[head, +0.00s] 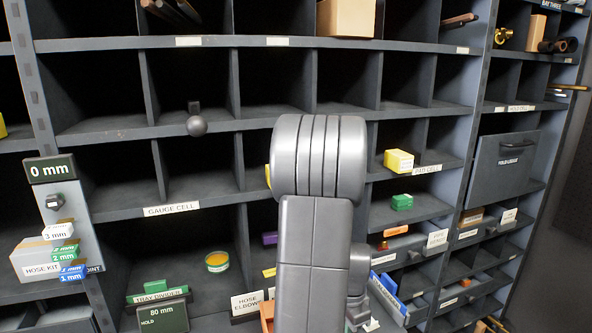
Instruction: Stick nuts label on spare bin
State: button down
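My grey arm (318,205) rises through the middle of the head view and covers part of the shelving. My gripper cannot be seen; it is hidden behind the arm or out of view. I cannot make out a label reading "nuts" or a bin marked as spare. Several small bins with white labels stand in the lower right cells, among them a grey bin with a white label (437,239), whose text is too small to read surely.
Dark pigeonhole shelving (140,127) fills the view. A yellow box (398,161) and a green block (402,202) sit right of my arm. A round green-and-yellow item (217,262) lies lower left. A hose kit box (35,262) stands far left. Several upper cells look empty.

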jog(key=shift+s+d+r+p, duration=0.1)
jog(key=shift+s+r+p, duration=0.15)
jog(key=shift+r+p, duration=0.55)
jog(key=shift+s+d+r+p, duration=0.1)
jog(key=shift+s+r+p, duration=0.1)
jog(key=shift+r+p, duration=0.55)
dwell(0.8)
jog(key=shift+r, duration=0.25)
notch_tip(320, 180, up, 5)
jog(key=p, duration=0.3)
jog(key=shift+f, duration=0.1)
dwell(0.4)
